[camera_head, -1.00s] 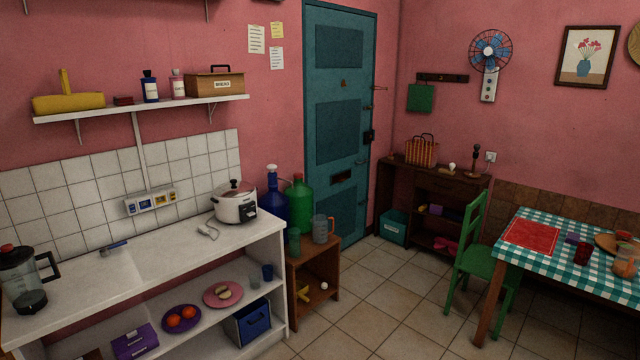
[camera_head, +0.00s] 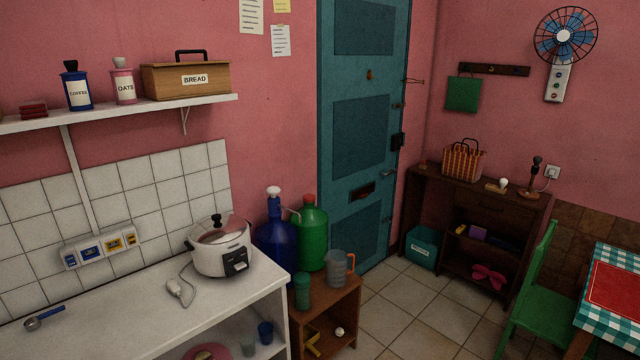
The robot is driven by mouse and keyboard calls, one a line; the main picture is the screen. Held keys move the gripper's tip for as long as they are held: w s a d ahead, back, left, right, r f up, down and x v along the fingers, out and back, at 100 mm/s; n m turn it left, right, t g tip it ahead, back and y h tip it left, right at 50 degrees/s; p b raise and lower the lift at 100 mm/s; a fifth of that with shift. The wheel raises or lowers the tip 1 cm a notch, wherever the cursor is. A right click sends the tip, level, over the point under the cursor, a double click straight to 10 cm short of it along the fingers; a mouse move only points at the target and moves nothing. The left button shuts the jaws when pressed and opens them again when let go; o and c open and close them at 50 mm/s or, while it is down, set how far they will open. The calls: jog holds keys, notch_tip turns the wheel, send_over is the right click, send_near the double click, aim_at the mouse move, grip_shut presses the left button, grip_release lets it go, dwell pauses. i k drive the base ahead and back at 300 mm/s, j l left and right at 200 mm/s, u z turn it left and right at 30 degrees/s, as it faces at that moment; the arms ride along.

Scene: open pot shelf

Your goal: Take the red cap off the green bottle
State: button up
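The green bottle (camera_head: 313,236) is a large jug on a small wooden stand between the white counter and the teal door. Its red cap (camera_head: 309,198) sits on its neck. A large blue bottle (camera_head: 277,242) with a white top stands close on its left. A green cup and a grey jug stand in front and hide its lower part. My gripper is not in view.
The wooden stand (camera_head: 338,300) also bears the green cup (camera_head: 302,290) and the grey jug with an orange handle (camera_head: 340,268). A white rice cooker (camera_head: 221,250) stands on the counter (camera_head: 150,318) to the left. The tiled floor (camera_head: 402,318) right of the stand is clear. A green chair (camera_head: 540,300) stands at right.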

aim_at(308, 197)
jog(key=i, duration=0.9)
jog(key=i+l+u, duration=0.1)
jog(key=i, duration=0.8)
jog(key=i+l+u, duration=0.1)
jog(key=i, duration=0.8)
jog(key=i+u, duration=0.15)
jog(key=i, duration=0.15)
jog(key=l, duration=0.1)
